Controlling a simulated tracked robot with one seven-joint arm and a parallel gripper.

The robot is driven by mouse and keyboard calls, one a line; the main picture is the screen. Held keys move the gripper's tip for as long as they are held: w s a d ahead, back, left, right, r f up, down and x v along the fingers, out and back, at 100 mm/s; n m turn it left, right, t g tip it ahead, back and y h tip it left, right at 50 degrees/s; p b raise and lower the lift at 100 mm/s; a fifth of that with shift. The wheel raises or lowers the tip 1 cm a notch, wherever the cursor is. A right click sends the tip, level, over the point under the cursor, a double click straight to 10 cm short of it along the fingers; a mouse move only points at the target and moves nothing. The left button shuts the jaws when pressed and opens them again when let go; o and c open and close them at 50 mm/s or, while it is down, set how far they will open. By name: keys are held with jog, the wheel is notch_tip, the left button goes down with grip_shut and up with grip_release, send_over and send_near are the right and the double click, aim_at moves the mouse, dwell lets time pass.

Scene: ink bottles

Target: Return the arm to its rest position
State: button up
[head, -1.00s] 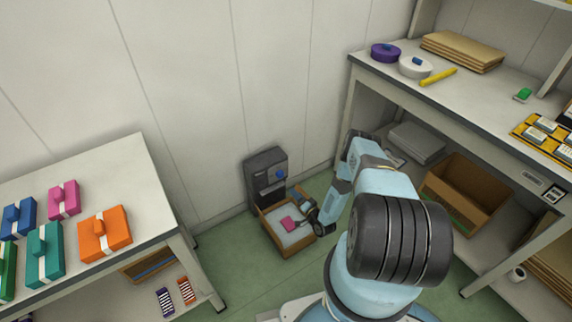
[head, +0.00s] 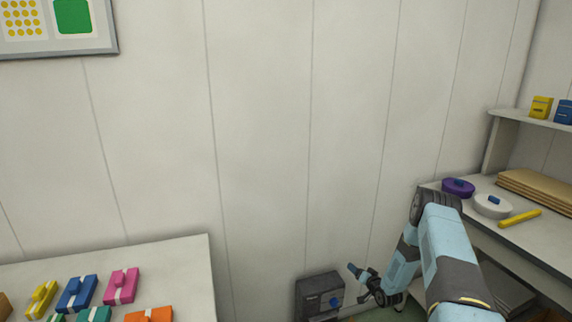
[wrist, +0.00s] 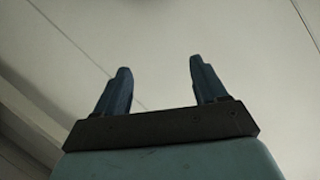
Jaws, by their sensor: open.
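My gripper (head: 362,282) is raised in front of the pale panelled wall, low and right of centre in the head view. It is just above and to the right of a dark grey box-like unit (head: 312,296) with a blue knob. In the wrist view my gripper (wrist: 157,85) shows two dark blue fingers spread apart, with nothing between them. Behind the fingers is only plain pale surface. My light blue arm is bent at the elbow, close to the right-hand bench.
A left table (head: 190,262) carries several coloured boxes. The right bench (head: 545,235) holds a purple round container (head: 457,187), a white one (head: 491,206), a yellow stick (head: 520,218) and brown folders (head: 540,188). The wall between is clear.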

jog(key=w+r+n+g+h, duration=0.1)
jog(key=w+r, duration=0.1)
jog(key=r, duration=1.1)
jog(key=w+r+n+g+h, duration=0.1)
jog(key=w+r+h, duration=0.1)
jog(key=r, duration=1.1)
jog(key=s+a+r+g+h, duration=0.1)
jog(key=s+r, duration=0.4)
jog(key=r, duration=0.7)
jog(key=s+r+g+h, duration=0.1)
jog(key=s+r, duration=0.4)
jog(key=r, duration=0.6)
jog(key=s+a+r+n+g, duration=0.1)
jog(key=s+a+r, duration=0.1)
jog(key=s+r, duration=0.7)
jog(key=s+a+r+g, duration=0.15)
jog(key=s+r, duration=0.35)
jog(key=s, duration=0.7)
jog(key=s+a+g, duration=0.1)
jog(key=s+a, duration=0.1)
jog(key=s, duration=1)
jog(key=s+a+r+g, duration=0.1)
jog(key=s+a, duration=0.1)
jog(key=s, duration=1.1)
jog(key=shift+a+n, duration=0.15)
jog(key=shift+n, duration=0.25)
jog(key=shift+r, duration=0.1)
jog(key=shift+c, duration=0.2)
